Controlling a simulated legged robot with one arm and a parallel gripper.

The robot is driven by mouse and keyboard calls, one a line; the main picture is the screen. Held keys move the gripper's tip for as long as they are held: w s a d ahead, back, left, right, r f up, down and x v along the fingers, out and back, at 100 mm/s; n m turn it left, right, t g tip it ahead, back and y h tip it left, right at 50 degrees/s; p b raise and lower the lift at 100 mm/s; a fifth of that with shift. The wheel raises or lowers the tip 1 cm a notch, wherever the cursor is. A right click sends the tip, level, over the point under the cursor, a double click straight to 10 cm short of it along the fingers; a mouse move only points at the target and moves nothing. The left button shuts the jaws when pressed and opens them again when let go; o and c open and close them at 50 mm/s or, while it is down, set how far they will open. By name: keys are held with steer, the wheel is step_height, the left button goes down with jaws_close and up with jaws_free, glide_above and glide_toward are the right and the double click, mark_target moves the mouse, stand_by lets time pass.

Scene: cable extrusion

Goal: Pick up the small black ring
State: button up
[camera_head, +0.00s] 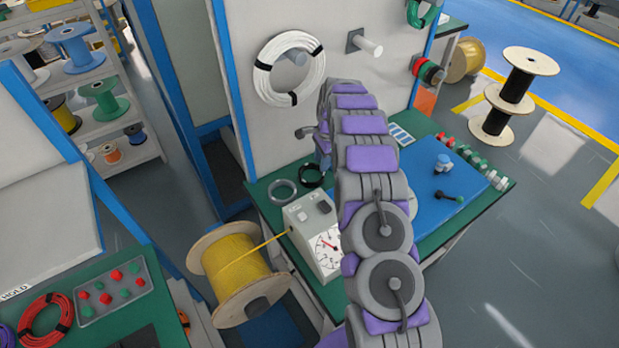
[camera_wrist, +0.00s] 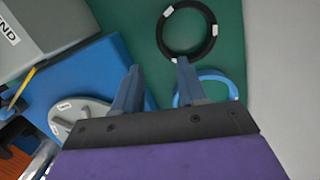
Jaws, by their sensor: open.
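The small black ring (camera_wrist: 162,39) lies flat on the green table top, near the top of the wrist view, with white labels on it. In the head view the black ring (camera_head: 312,187) lies behind the grey box, just left of my arm. My gripper (camera_wrist: 157,66) is open and empty. Its right fingertip appears by the ring's lower edge and its left fingertip lies left of and below the ring. I cannot tell the height between them. In the head view my gripper's end (camera_head: 305,132) shows only partly beside my arm.
A blue ring (camera_wrist: 232,84) lies partly behind the right finger. A grey ring (camera_head: 272,193) lies left of the black one. A grey box with a dial (camera_head: 316,232) stands in front of them. A wall panel (camera_head: 262,120) with a white cable coil (camera_head: 262,67) rises behind.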

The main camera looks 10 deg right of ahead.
glide_above(318, 181)
steer(key=d, duration=0.2)
steer(key=f, duration=0.2)
steer(key=f+b, duration=0.1)
steer(key=f, duration=0.1)
steer(key=shift+a+f, duration=0.2)
steer(key=shift+f, duration=0.2)
steer(key=shift+a+f, duration=0.35)
steer(key=shift+a, duration=0.25)
steer(key=f+b, duration=0.1)
steer(key=f, duration=0.1)
steer(key=a+f, duration=0.1)
steer(key=f, duration=0.1)
steer(key=shift+a+f+b, duration=0.15)
steer(key=shift+f+b, duration=0.05)
steer(key=shift+b, duration=0.15)
steer(key=shift+d+f, duration=0.2)
steer(key=shift+d, duration=0.25)
steer(key=shift+a+r, duration=0.1)
steer(key=shift+a, duration=0.45)
steer(key=c, duration=0.7)
steer(key=shift+d, duration=0.4)
jaws_close()
